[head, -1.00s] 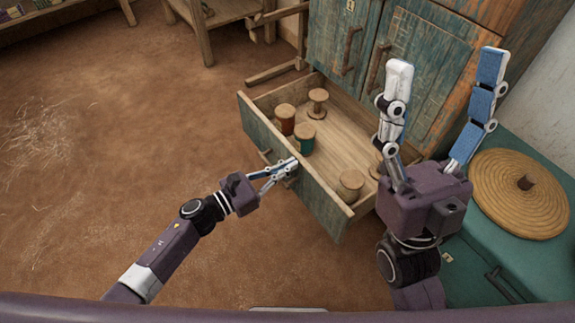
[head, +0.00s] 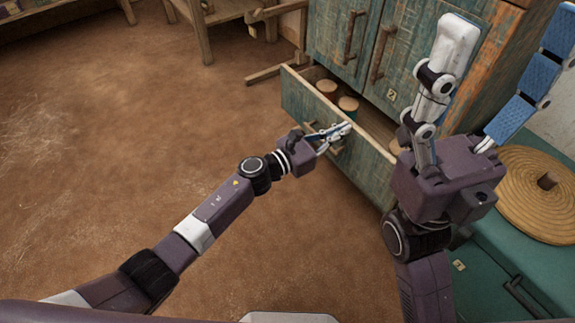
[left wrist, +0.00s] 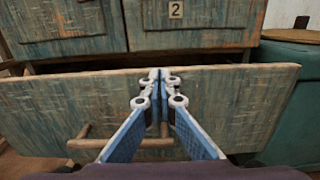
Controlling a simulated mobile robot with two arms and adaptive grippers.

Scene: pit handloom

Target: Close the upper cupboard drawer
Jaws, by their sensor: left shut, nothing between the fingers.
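The upper cupboard drawer (head: 308,105) has a worn teal wooden front and is still partly pulled out from the cupboard (head: 405,50). In the left wrist view its front (left wrist: 245,105) fills the middle, with a wooden bar handle (left wrist: 100,145) low on it. My left gripper (head: 347,128) is shut and empty, its tips at the drawer front near the top edge; contact is hard to tell. The tips also show in the left wrist view (left wrist: 159,75). My right gripper (head: 505,85) is open and empty, raised in front of the cupboard's right side and hiding part of the drawer.
A teal chest (head: 480,265) with a round woven lid (head: 548,195) is at the right. A wooden frame (head: 225,15) stands behind. The earthen floor at left is clear.

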